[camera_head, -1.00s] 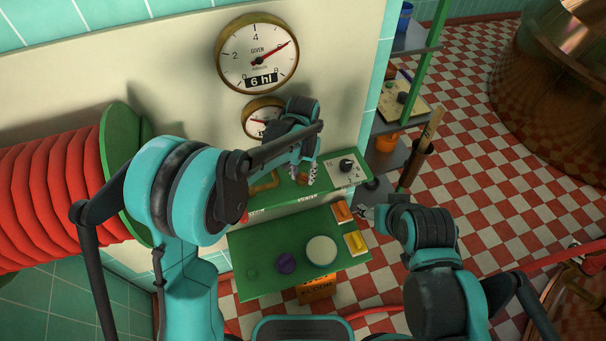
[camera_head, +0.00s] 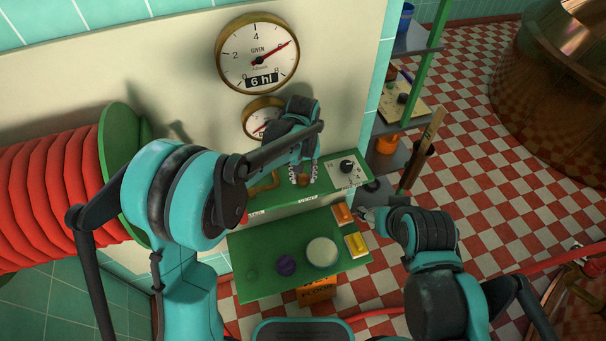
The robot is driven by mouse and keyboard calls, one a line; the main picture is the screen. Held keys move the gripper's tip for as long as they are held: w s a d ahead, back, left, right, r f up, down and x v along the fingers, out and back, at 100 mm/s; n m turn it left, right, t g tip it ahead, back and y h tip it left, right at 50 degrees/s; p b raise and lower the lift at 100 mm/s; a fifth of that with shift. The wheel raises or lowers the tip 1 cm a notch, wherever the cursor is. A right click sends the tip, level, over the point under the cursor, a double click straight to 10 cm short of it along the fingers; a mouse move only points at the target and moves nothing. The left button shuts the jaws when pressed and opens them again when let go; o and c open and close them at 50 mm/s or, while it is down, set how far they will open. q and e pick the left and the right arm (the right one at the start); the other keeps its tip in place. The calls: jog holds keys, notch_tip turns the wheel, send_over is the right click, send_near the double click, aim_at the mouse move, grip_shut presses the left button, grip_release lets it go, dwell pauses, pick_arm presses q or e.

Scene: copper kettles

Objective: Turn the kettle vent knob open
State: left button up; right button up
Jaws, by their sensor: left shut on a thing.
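A small brass-brown knob (camera_head: 303,181) sits on the green shelf (camera_head: 330,187) below the wall gauges. My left gripper (camera_head: 303,173) reaches down over it and is shut on it, a finger on each side. The fingers hide part of the knob. A bent brass handle (camera_head: 264,186) lies left of the gripper. My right gripper (camera_head: 367,214) is beside the right end of the lower green panel, apart from the knob. Its jaw opening is too small to make out.
A large gauge (camera_head: 258,53) reading 6 hl and a small gauge (camera_head: 262,127) hang behind my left wrist. A white plate with a black knob (camera_head: 347,167) is close right.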

aim_at(303, 178)
pick_arm(q)
jog(key=o, duration=1.2)
jog(key=shift+c, duration=0.2)
jog(key=shift+r, duration=0.1)
notch_tip(303, 178, up, 12)
